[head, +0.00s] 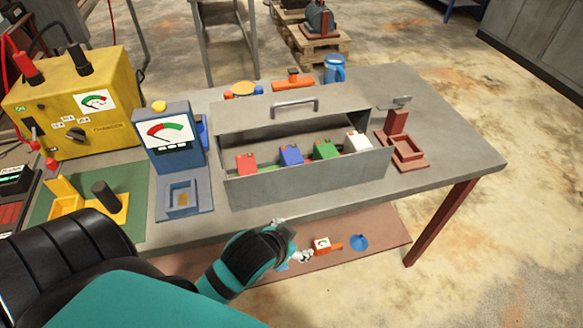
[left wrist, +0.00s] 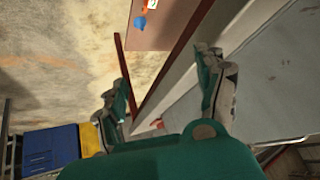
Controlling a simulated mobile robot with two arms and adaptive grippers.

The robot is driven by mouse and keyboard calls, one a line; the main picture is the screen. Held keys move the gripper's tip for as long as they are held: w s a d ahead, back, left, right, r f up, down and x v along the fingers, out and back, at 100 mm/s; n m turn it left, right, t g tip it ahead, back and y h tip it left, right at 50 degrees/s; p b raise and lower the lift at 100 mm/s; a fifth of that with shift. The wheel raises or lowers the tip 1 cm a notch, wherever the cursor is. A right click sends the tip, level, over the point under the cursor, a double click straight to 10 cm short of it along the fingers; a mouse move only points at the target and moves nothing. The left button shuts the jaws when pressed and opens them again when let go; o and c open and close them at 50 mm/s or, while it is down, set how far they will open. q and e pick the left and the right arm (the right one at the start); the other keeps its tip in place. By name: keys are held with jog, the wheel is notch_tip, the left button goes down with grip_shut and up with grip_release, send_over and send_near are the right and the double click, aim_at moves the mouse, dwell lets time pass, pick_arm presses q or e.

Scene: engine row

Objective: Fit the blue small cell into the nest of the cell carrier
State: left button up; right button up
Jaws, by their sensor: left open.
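The blue small cell (head: 291,155) stands in an open grey metal box (head: 300,184) on the workbench, between a red cell (head: 246,163) and a green cell (head: 325,149). A red-brown stand with a square, empty-looking nest (head: 408,150) is right of the box and looks like the cell carrier. My left gripper (head: 294,243) is in front of the bench's front edge, below and apart from the box. In the left wrist view the left gripper (left wrist: 163,72) is open with nothing between its fingers. My right gripper is not in view.
A white cell (head: 357,141) stands at the box's right end. The box's lid with a handle (head: 295,105) rises behind the cells. A blue-grey meter (head: 170,140) stands left of the box. A yellow fixture (head: 68,197) lies on a green mat. A low shelf (head: 375,232) holds small items.

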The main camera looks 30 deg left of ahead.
pick_arm(q)
jog(key=w+d+r+m+t+h, duration=0.3)
jog(key=w+r+t, duration=0.3)
jog(key=w+r, duration=0.4)
jog(key=w+d+r+m+t+h, duration=0.2)
jog(key=w+d+r+t, duration=0.35)
jog(key=r, duration=0.75)
jog(key=s+d+r+m+g+h, duration=0.1)
jog(key=d+r+m+g+h, duration=0.2)
jog(key=d+m+g+h, duration=0.45)
jog(key=s+d+r+m+g+h, duration=0.1)
jog(key=d+r+m+g+h, duration=0.3)
jog(key=m+h, duration=0.65)
jog(key=m+g+y, duration=0.1)
jog(key=g+y, duration=0.7)
jog(key=y, duration=1.4)
send_over(290, 154)
notch_tip(290, 154, down, 10)
notch_tip(290, 154, down, 11)
jog(key=p, duration=0.3)
jog(key=shift+f, duration=0.15)
notch_tip(290, 154, down, 5)
jog(key=shift+w+d+r+p, duration=0.1)
jog(key=shift+w+r+p, duration=0.05)
jog(key=shift+p, duration=0.9)
jog(key=shift+f, duration=0.45)
